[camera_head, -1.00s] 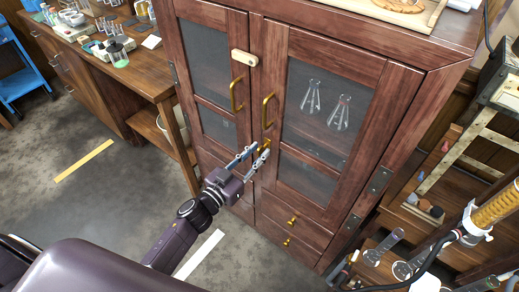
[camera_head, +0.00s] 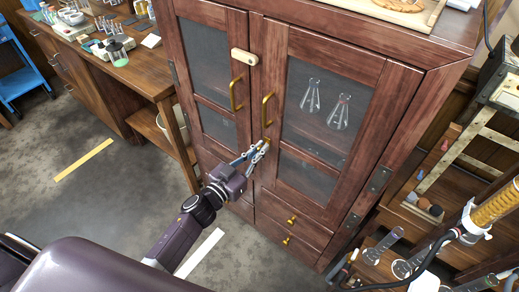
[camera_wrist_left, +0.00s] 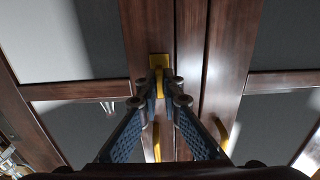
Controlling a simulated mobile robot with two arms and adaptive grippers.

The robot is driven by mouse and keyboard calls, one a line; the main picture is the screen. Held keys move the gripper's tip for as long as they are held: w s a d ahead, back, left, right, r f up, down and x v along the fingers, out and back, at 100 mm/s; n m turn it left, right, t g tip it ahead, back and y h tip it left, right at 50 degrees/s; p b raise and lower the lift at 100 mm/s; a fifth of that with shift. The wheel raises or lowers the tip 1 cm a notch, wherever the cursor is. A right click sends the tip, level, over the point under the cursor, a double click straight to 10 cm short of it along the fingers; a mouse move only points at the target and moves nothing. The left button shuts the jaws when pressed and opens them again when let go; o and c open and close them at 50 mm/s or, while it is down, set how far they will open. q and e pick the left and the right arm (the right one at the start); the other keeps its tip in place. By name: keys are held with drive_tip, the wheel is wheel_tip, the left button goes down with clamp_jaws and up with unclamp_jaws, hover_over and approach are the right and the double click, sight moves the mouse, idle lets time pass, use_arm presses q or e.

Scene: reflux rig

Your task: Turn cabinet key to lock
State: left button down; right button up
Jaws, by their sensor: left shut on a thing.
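The tall reddish-brown cabinet (camera_head: 258,195) has two glass doors, both shut. A brass key plate (camera_wrist_left: 159,60) is on a door frame beside the seam between the doors. My left gripper (camera_head: 260,146) reaches up to this lock, below the handles. In the left wrist view its fingertips (camera_wrist_left: 166,83) are closed together just in front of the plate, around the small brass key (camera_wrist_left: 160,84). The fingers hide most of the key, so I cannot tell its exact angle. My right gripper is not in view.
Brass handles (camera_head: 267,110) stand out from the doors above my gripper. Flasks (camera_head: 338,112) stand behind the right glass. A wooden bench (camera_head: 150,80) is at the left, and shelves with glassware (camera_head: 382,247) are at the right. The floor (camera_head: 100,200) before the cabinet is clear.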

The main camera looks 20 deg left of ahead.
use_arm(q)
drive_tip(key=m, duration=0.4)
drive_tip(key=shift+f+b, duration=0.1)
drive_tip(key=shift+b, duration=0.2)
drive_tip(key=m+b, duration=0.1)
drive_tip(key=m, duration=0.3)
drive_tip(key=shift+d+m, duration=0.1)
drive_tip(key=shift+m, duration=0.2)
drive_tip(key=m+b, duration=0.1)
drive_tip(key=m, duration=0.4)
drive_tip(key=shift+s+f+b, duration=0.1)
drive_tip(key=shift+f+b, duration=0.05)
drive_tip(key=shift+b, duration=0.15)
drive_tip(key=shift+d+m+b, duration=0.1)
drive_tip(key=shift+m+b, duration=0.5)
drive_tip(key=shift+m, duration=1.5)
drive_tip(key=c, duration=2.1)
unclamp_jaws()
